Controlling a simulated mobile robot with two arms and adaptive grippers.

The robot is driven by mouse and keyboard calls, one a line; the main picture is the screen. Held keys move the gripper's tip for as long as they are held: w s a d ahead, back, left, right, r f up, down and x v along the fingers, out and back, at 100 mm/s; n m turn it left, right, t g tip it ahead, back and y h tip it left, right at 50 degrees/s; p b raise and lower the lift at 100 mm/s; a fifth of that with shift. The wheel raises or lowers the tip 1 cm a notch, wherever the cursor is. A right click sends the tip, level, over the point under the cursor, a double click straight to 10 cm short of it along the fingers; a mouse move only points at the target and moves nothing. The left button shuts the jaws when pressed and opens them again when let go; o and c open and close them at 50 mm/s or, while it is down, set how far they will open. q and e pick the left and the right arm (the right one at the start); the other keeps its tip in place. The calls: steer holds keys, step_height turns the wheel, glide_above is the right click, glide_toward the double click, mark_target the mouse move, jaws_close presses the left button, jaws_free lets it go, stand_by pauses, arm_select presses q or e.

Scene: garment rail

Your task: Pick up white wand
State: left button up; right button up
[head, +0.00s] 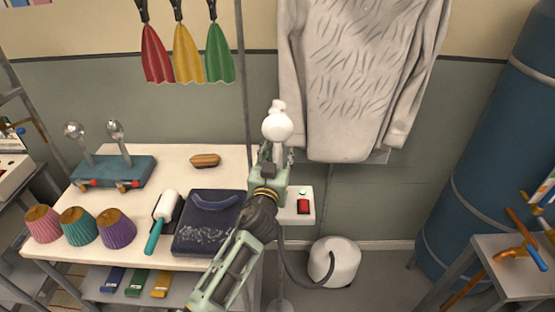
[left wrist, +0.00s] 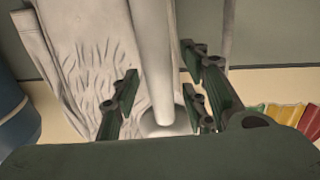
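The white wand (head: 278,122) stands upright in front of the hanging grey garment, with its rounded white head showing above my left gripper (head: 270,165). In the left wrist view the wand (left wrist: 152,60) is a long white shaft running between the two dark green fingers of my left gripper (left wrist: 163,95). The fingers stand apart on either side of it, with gaps showing, and do not look closed on it. The wand's lower part is hidden by the gripper in the head view. My right gripper is not in view.
The grey garment (head: 355,80) hangs close behind the wand. A white round base (head: 335,262) with a grey hose stands on the floor. A blue cylinder (head: 490,150) stands right.

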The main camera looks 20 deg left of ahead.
arm_select(q)
steer(key=c, duration=0.7)
steer(key=shift+c, duration=1.1)
jaws_close()
